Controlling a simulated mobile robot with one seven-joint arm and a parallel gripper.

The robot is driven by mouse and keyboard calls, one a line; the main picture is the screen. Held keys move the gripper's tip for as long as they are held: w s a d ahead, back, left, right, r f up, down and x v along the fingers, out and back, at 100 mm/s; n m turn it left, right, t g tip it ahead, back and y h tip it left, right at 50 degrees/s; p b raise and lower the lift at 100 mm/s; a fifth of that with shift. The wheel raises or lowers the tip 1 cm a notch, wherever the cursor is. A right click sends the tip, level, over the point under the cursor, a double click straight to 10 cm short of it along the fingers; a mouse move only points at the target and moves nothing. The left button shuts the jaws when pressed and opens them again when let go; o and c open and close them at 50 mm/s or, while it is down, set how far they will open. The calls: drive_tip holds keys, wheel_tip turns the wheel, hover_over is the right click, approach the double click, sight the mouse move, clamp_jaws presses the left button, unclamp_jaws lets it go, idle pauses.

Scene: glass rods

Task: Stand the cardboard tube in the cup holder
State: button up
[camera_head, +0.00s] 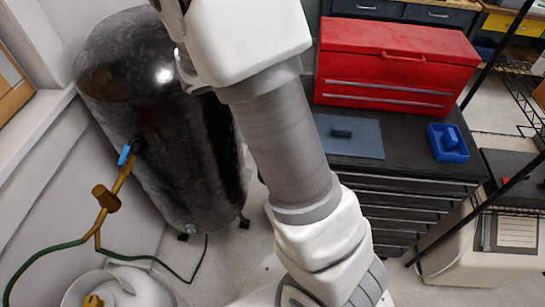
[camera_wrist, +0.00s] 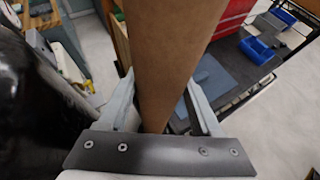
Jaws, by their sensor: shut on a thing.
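The brown cardboard tube (camera_wrist: 172,40) fills the middle of the wrist view, running up from between the fingers out of the top edge. My gripper (camera_wrist: 159,85) is shut on it, one finger on each side. The tube's far end is out of the frame. In the head view my arm rises across the middle and out of the top; gripper and tube do not show there. A blue holder-like piece (camera_head: 449,152) with a raised part stands at the right of the black cabinet top. I cannot tell for sure whether it is the cup holder.
A red toolbox (camera_head: 392,70) stands at the back of the black cabinet (camera_head: 405,168). A grey-blue mat (camera_head: 362,148) with a small dark block (camera_head: 341,132) lies in front of it. A large black tank (camera_head: 165,110) is at left. Black rack posts stand at right.

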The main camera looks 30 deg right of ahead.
wheel_tip(320, 180, down, 17)
drive_tip(key=shift+f+b, duration=0.1)
drive_tip(key=shift+b, duration=0.25)
drive_tip(key=shift+f, duration=0.15)
drive_tip(key=o, duration=1.5)
